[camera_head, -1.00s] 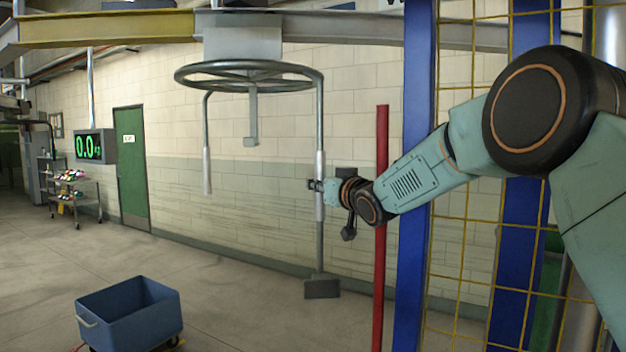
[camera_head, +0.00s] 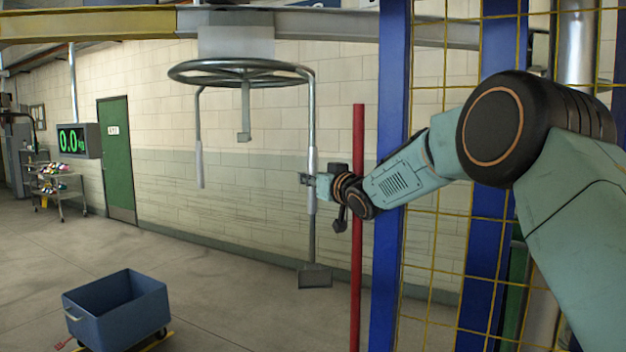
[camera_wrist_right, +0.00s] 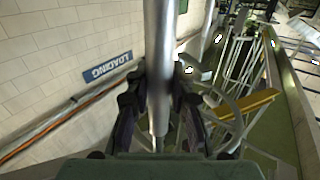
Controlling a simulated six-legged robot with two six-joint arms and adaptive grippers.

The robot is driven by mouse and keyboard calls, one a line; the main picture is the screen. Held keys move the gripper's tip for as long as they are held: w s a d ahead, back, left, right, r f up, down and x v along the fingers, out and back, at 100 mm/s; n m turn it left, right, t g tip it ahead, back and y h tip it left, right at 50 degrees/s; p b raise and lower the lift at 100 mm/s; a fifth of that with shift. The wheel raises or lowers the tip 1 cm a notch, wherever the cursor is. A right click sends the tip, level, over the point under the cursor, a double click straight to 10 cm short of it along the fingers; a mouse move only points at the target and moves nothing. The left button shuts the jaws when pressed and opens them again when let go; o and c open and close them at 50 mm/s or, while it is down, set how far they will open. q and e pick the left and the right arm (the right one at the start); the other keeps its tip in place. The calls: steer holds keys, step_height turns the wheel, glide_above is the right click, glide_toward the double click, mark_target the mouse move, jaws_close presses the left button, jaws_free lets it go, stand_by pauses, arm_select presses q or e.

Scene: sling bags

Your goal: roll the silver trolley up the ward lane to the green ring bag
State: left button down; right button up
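A silver trolley block (camera_head: 235,42) sits at the overhead beam, with a dark metal ring (camera_head: 240,72) below it and bars hanging from the ring. One long bar (camera_head: 311,235) runs down from the ring's right side to a flat grey foot. My right gripper (camera_head: 307,179) is at this bar's pale sleeve. In the right wrist view the silver bar (camera_wrist_right: 160,45) stands between the two fingers, which press close on both sides. I see no green ring bag in these views. My left gripper is out of view.
An overhead beam (camera_head: 90,24) crosses the top. A red post (camera_head: 357,240), blue uprights (camera_head: 392,170) and yellow mesh stand right of the bar. A blue wheeled tub (camera_head: 117,310) stands at lower left. A small loaded cart (camera_head: 60,190) stands far left. The floor between is clear.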

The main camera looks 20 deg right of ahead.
steer(key=o, duration=0.4)
steer(key=shift+o, duration=0.2)
steer(key=shift+s, duration=0.1)
steer(key=s+d, duration=0.1)
steer(key=s, duration=0.6)
steer(key=shift+s, duration=0.15)
